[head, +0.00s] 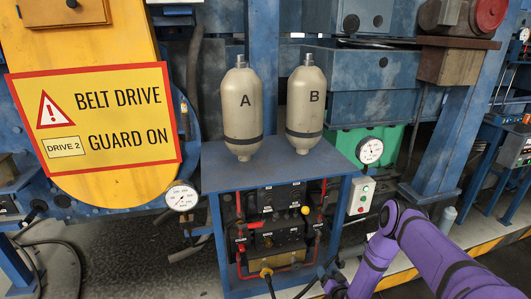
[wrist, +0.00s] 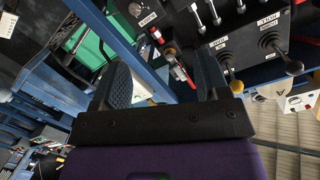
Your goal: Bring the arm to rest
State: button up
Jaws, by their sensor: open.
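My purple arm (head: 430,250) reaches in from the lower right in the head view. It bends at an elbow and slopes down to the left, beside the front right of the blue valve stand (head: 215,225). My gripper (wrist: 162,65) shows in the wrist view with its two dark fingers spread apart and nothing held between them. A red-handled valve (wrist: 178,68) and a blue frame post show beyond the gap, apart from the fingers as far as I can tell. In the head view the fingers are not clearly seen at the lower edge.
Two beige tanks, A (head: 242,105) and B (head: 305,105), stand on the blue stand. A gauge (head: 370,150) and a button box (head: 361,196) are near my arm. A lever panel (wrist: 240,45) lies right of my gripper. A yellow belt guard (head: 90,120) is at left.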

jog(key=w+d+r+n+g, duration=0.1)
jog(key=w+r, duration=0.5)
jog(key=r, duration=0.6)
jog(key=w+d+r+n+g, duration=0.1)
jog(key=w+r+n+g, duration=0.1)
jog(key=w+r, duration=0.75)
jog(key=s+d+r+g+h, duration=0.1)
jog(key=s+r, duration=0.3)
jog(key=r, duration=1.1)
jog(key=s+r+g+h, duration=0.15)
jog(key=s+r, duration=0.25)
jog(key=r, duration=1)
jog(key=s+d+r+g+h, duration=0.2)
jog(key=s+r+g, duration=0.1)
jog(key=s+r, duration=1.6)
jog(key=s+r+g, duration=0.2)
jog(key=s, duration=2.6)
jog(key=shift+s+a+r+m+g+y, duration=0.3)
jog(key=shift+s+a+m+g+y, duration=0.05)
jog(key=shift+m, duration=0.05)
